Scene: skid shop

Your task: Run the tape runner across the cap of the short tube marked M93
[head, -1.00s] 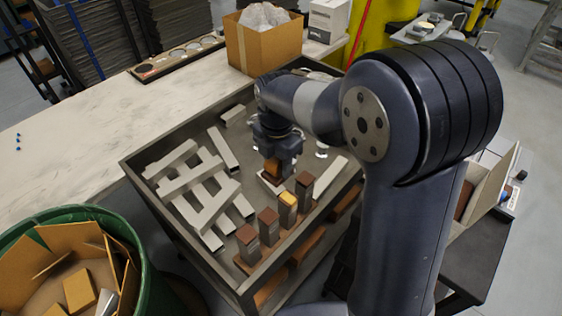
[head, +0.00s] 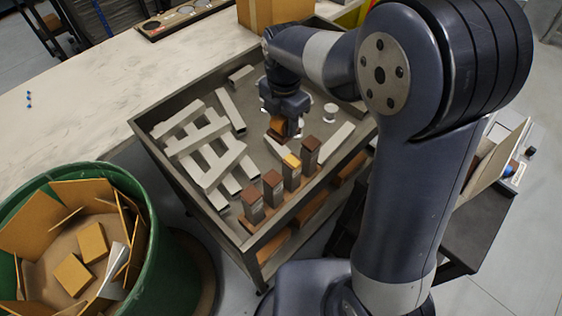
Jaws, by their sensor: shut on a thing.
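My gripper (head: 284,132) is shut on a small orange-brown thing (head: 277,126), which looks like the tape runner; the fingers hide part of it. It is inside the metal tray table (head: 183,181), just behind the row of short tubes. Several short grey square tubes stand upright in that row along the tray's near right side. Three have dark brown caps: the front tube (head: 252,206), the second (head: 272,188) and the rear one (head: 310,153). The third tube (head: 291,173) has a yellow-orange top. No marking is readable, so I cannot tell which is M93.
Pale long tubes (head: 205,150) lie crossed in the tray's left part. A white spool (head: 330,112) stands behind the gripper. A green bin (head: 157,240) with cardboard pieces is at left front. A cardboard box (head: 268,12) stands on the pale bench (head: 85,110).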

